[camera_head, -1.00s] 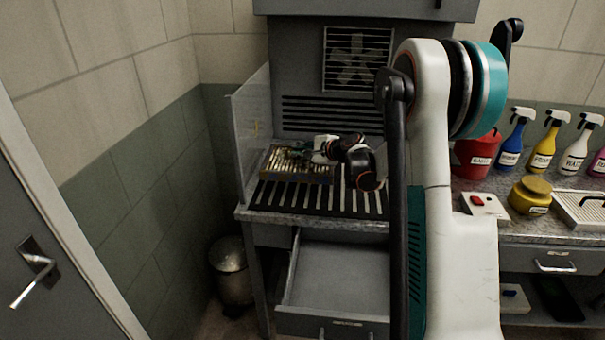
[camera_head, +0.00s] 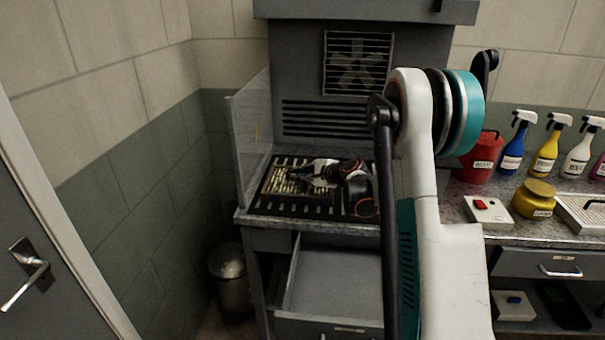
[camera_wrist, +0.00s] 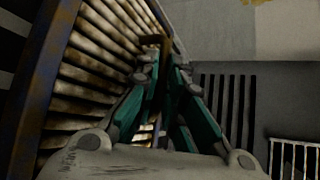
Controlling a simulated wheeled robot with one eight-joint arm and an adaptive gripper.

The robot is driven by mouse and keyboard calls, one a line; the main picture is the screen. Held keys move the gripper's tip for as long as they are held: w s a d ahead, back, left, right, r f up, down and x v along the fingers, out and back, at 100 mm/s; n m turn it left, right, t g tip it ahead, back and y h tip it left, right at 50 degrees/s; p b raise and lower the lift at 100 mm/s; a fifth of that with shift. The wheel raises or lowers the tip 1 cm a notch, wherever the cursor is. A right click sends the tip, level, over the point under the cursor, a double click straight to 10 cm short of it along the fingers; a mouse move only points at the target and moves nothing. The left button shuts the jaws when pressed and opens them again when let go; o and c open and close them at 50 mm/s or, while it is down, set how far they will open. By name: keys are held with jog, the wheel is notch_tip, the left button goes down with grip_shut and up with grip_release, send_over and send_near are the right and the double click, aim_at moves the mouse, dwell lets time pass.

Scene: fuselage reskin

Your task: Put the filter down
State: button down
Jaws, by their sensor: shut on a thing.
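The filter (camera_head: 286,182) is a grimy, yellowish slatted panel at the black slotted grille of the grey hooded bench. My gripper (camera_head: 310,178) is shut on the filter's right side. The wrist view shows the filter (camera_wrist: 92,75) large at the left, with a rusty dark frame and stained slats. My gripper's green fingers (camera_wrist: 163,55) close on its edge there. The filter looks nearly level with the grille; I cannot tell if it touches. My arm hides the right part of the grille.
An open drawer (camera_head: 335,275) sits under the bench, and a metal bin (camera_head: 231,278) stands on the floor at left. A clear side panel (camera_head: 249,135) borders the bench's left edge. Spray bottles, a red container (camera_head: 480,160) and a yellow jar (camera_head: 536,200) stand at right.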

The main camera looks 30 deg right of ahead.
jog(key=c, duration=1.7)
grip_release()
jog(key=shift+r, duration=0.1)
jog(key=p+v, duration=0.3)
jog(key=v, duration=0.9)
